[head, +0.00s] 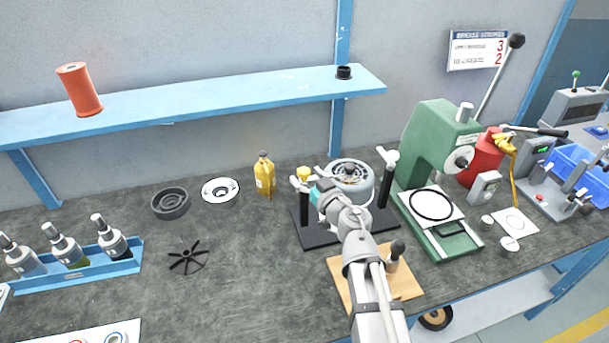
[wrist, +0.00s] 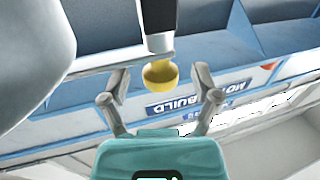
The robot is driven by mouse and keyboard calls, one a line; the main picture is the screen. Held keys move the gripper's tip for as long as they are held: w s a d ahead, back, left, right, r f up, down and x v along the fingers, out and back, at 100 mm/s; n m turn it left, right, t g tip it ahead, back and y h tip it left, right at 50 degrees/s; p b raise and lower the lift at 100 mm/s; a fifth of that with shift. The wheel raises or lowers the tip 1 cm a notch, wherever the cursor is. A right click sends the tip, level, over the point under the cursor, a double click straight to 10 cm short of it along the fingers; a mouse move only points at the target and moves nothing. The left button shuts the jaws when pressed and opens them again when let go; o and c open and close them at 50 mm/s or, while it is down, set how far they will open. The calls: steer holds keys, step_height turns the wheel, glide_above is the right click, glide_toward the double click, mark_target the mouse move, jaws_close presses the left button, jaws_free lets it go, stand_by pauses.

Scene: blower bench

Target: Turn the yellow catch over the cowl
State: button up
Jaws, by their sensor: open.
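The yellow catch (head: 304,174) tops a dark post at the left of the round silver cowl (head: 350,171), on a black base (head: 318,238). In the wrist view a yellow rounded end (wrist: 160,75) of the catch shows below a black and silver post. My gripper (wrist: 160,84) is open, with one finger on each side of that yellow end and visible gaps to both. In the head view my teal gripper (head: 317,190) is just right of the catch; my arm hides part of the cowl and base. Contact cannot be told.
A second post with a pale top (head: 391,157) stands right of the cowl, near the green press (head: 440,135). A wooden board (head: 340,273) lies in front, under my arm. A yellow bottle (head: 264,175) stands behind left. The bench left of the base is mostly clear around a black fan wheel (head: 188,257).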

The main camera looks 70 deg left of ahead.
steer(key=v, duration=1)
steer(key=shift+d, duration=0.4)
